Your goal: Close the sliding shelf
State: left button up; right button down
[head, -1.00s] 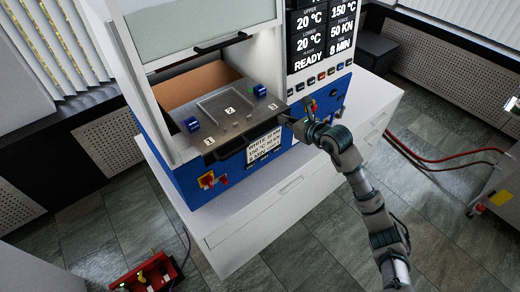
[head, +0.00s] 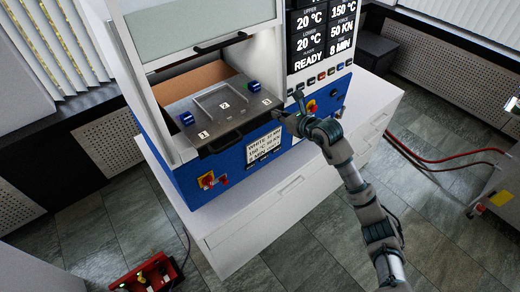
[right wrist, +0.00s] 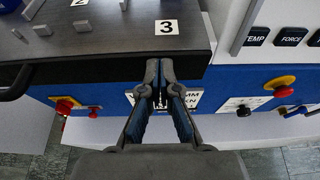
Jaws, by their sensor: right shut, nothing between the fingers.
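The sliding shelf (head: 232,122) is a grey plate marked 1, 2 and 3, at the bottom of the press opening. Its front still sticks out a little past the blue base, with a dark handle (head: 222,145) on the front edge. My right gripper (head: 279,114) is shut and empty at the shelf's front right corner. In the right wrist view its fingertips (right wrist: 160,70) overlap the front edge of the shelf (right wrist: 110,40) just below label 3; they appear to touch it. My left gripper is not in view.
Two blue clamps sit on the shelf, left (head: 186,118) and right (head: 254,86). A raised glass-fronted door (head: 200,25) with a dark handle is above. The blue base (head: 190,180) carries red and yellow switches. A white cabinet (head: 240,225) stands beneath, with a red box (head: 150,275) on the floor.

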aim_at(262, 101)
jog(key=shift+w+a, duration=0.8)
jog(key=shift+w, duration=0.2)
jog(key=shift+w+a, duration=0.75)
jog(key=shift+w, duration=0.2)
jog(key=shift+a, duration=0.1)
jog(key=shift+w+a+b, duration=0.3)
jog(key=shift+w+a, duration=0.55)
jog(key=shift+w, duration=0.25)
jog(key=shift+w+a+b, duration=0.3)
jog(key=shift+w+a, duration=0.5)
jog(key=shift+w, duration=0.25)
